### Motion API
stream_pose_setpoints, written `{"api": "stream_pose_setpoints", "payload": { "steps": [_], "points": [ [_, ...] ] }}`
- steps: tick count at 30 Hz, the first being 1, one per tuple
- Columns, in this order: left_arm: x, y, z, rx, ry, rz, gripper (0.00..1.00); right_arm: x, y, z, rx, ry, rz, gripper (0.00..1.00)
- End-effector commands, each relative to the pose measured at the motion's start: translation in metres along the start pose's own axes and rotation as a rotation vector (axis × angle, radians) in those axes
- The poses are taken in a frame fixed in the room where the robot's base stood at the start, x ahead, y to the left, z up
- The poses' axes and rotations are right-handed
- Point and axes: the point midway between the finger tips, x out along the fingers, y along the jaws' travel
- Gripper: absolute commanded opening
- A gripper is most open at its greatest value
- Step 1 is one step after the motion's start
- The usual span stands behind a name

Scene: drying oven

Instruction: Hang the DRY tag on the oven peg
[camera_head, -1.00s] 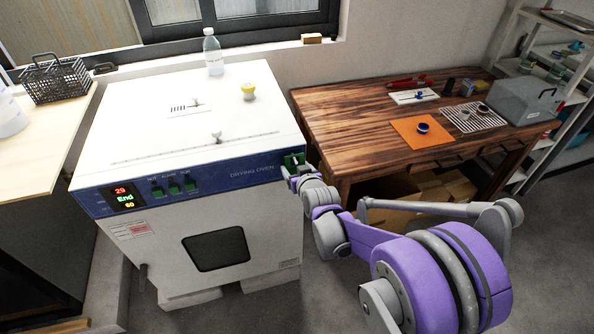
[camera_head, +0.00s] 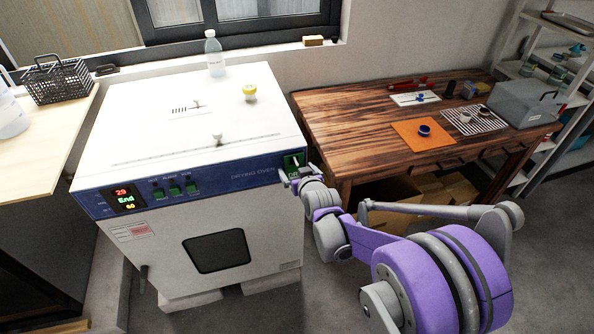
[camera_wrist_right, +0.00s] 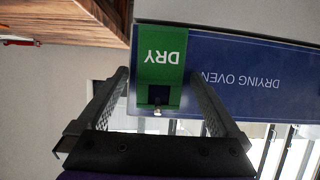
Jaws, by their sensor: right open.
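The green DRY tag (camera_wrist_right: 160,58) is upright against the blue panel at the oven's right end, its lettering inverted in the right wrist view. A dark square hole shows in the tag, and the small pale tip of the peg (camera_wrist_right: 157,112) shows at the hole's edge; the tag appears to hang on it. In the head view the tag (camera_head: 293,161) is at the front right corner of the drying oven (camera_head: 200,215). My right gripper (camera_head: 292,175) is open just in front of the tag, a finger on either side, seemingly touching nothing. My left gripper is out of view.
A wooden table (camera_head: 345,120) stands right of the oven, with an orange mat (camera_head: 405,138) and a grey box (camera_head: 525,105). A bottle (camera_head: 214,55) and a yellow-capped item (camera_head: 249,92) stand on the oven. A wire basket (camera_head: 57,82) is at left.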

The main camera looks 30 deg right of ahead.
Motion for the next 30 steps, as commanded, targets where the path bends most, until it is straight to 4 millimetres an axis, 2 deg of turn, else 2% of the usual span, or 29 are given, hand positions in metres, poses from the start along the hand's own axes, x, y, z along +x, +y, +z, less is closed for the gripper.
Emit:
{"api": "stream_pose_setpoints", "payload": {
  "steps": [5, 8, 15, 21, 25, 30],
  "points": [
    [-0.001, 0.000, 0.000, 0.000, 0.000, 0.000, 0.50, -0.005, 0.000, 0.000, 0.000, 0.000, 0.000, 1.00],
    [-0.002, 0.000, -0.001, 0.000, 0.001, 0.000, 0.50, -0.018, 0.000, -0.001, 0.000, 0.000, 0.000, 1.00],
    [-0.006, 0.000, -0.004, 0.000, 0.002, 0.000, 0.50, -0.064, 0.000, -0.001, 0.001, 0.000, 0.000, 1.00],
    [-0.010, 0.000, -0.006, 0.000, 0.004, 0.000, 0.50, -0.094, 0.000, -0.001, 0.000, 0.000, 0.000, 1.00],
    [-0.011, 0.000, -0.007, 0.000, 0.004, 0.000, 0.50, -0.104, 0.000, -0.001, 0.000, 0.000, 0.000, 1.00],
    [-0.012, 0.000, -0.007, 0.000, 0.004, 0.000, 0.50, -0.108, 0.000, 0.000, 0.000, 0.000, 0.000, 1.00]
  ]
}}
